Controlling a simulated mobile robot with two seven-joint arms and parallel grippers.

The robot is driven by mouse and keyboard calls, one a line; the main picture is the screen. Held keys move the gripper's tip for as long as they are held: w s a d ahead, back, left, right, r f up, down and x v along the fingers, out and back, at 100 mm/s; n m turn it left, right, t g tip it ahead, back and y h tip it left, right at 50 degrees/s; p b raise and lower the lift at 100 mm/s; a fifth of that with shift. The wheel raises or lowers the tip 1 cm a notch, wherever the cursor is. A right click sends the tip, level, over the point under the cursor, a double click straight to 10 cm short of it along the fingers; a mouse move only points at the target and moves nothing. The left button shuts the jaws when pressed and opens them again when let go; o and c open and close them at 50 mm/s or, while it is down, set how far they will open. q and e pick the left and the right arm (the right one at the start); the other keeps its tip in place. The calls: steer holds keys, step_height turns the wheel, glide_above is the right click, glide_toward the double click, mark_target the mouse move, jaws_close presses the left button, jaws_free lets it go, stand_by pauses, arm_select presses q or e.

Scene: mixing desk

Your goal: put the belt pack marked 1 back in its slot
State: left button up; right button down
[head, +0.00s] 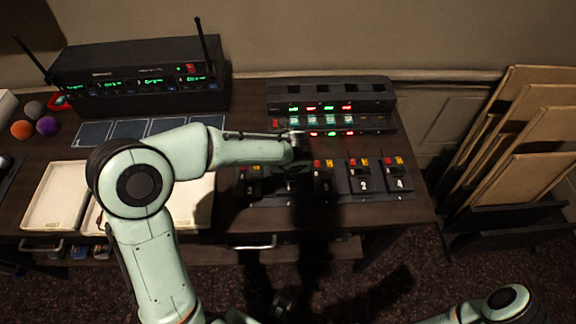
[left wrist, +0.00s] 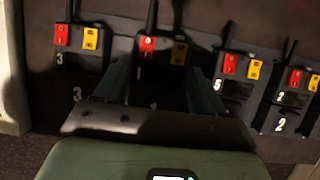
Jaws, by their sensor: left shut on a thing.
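The belt pack marked 1 (left wrist: 147,71), dark with a red and a yellow block on top, sits between the two fingers of my left gripper (left wrist: 158,77). My left gripper is shut on it. In the head view the left gripper (head: 297,156) is over the charging rack (head: 283,196), and the pack is mostly hidden by the gripper and its shadow. The pack is in line with the slot labelled 1 (left wrist: 153,105), between packs 3 and 5. I cannot tell whether it is fully seated. My right gripper is out of view.
Pack 3 (head: 250,181) stands to the left; packs 5 (head: 322,181), 2 (head: 362,178) and 4 (head: 398,176) stand to the right, close by. A lit unit (head: 330,93) is behind. A black receiver (head: 140,80) with antennas and a white tray (head: 52,197) are at left.

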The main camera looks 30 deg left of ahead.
arm_select(q)
steer(key=shift+f+b, duration=0.4)
steer(key=shift+f, duration=0.2)
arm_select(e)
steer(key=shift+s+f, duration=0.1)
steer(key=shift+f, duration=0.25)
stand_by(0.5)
arm_select(q)
steer(key=o, duration=1.5)
steer(key=shift+o, duration=0.2)
steer(key=shift+r+p, duration=1.95)
steer(key=shift+r, duration=0.15)
steer(key=shift+r+p, duration=1.25)
steer(key=shift+r, duration=0.2)
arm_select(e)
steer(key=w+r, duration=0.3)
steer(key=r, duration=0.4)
